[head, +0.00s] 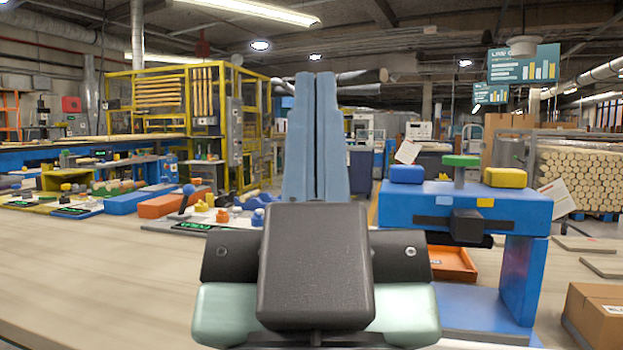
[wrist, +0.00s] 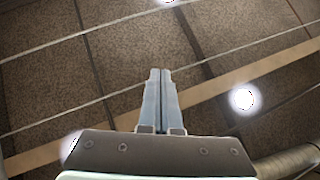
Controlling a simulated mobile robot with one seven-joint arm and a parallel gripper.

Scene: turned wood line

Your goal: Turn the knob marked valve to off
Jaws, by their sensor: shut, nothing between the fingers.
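My gripper (head: 315,78) is raised in the middle of the head view, its two long blue-grey fingers pointing up and pressed together. It is shut and empty. In the wrist view the closed fingers (wrist: 160,72) point at the ceiling, with no knob in sight. I cannot pick out a knob marked valve. Low panels with small green displays (head: 192,227) lie on the bench at left, with small blue, orange and yellow pieces around them that may be knobs. Their markings are too small to read. My arm hides part of this area.
A blue machine (head: 460,210) with a green-topped knob or button (head: 461,161) stands at right, above an orange tray (head: 452,263). A cardboard box (head: 596,315) sits at lower right. The pale bench top (head: 90,270) is clear at the near left. A yellow cage (head: 185,110) stands behind.

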